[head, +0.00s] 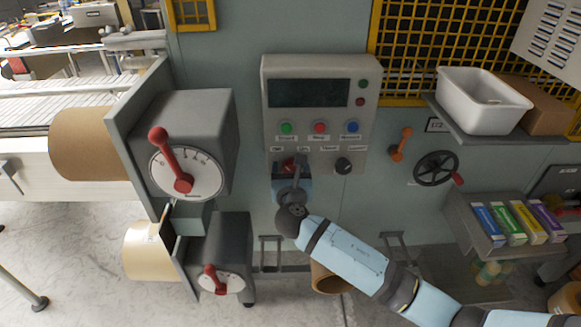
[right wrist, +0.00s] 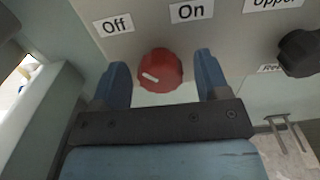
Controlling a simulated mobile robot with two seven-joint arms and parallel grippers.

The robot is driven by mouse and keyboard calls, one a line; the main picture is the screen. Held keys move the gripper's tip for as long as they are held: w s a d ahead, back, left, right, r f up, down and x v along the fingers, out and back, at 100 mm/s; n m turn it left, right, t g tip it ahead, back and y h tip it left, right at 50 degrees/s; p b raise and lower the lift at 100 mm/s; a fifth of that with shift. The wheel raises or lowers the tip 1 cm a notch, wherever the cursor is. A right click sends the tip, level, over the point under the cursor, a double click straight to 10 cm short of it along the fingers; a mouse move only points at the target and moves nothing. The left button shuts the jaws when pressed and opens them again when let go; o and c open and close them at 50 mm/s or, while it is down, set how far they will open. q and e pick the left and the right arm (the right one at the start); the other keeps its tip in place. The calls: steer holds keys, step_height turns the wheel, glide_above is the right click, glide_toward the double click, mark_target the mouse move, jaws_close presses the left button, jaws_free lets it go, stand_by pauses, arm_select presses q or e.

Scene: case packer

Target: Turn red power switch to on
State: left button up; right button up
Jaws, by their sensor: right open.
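The red power switch (right wrist: 160,70) is a round knob with a short white mark on its lower left side. The "Off" label (right wrist: 115,25) is above it to the left and the "On" label (right wrist: 191,11) above it to the right. My right gripper (head: 290,171) is at the lower left of the control panel (head: 318,72), in front of the switch. In the right wrist view its two blue fingers stand open, one on each side of the knob, with gaps showing. In the head view the gripper partly hides the switch (head: 289,162). My left gripper is not in view.
A black knob (right wrist: 300,52) sits right of the switch. The panel has green, red and blue buttons (head: 320,127). Left are grey boxes with red-lever dials (head: 184,172). Right are an orange lever (head: 401,143), a black handwheel (head: 436,168) and a white bin (head: 482,101).

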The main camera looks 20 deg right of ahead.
steer(key=shift+w, duration=0.2)
steer(key=shift+c, duration=0.3)
steer(key=c, duration=0.8)
steer(key=shift+c, duration=0.2)
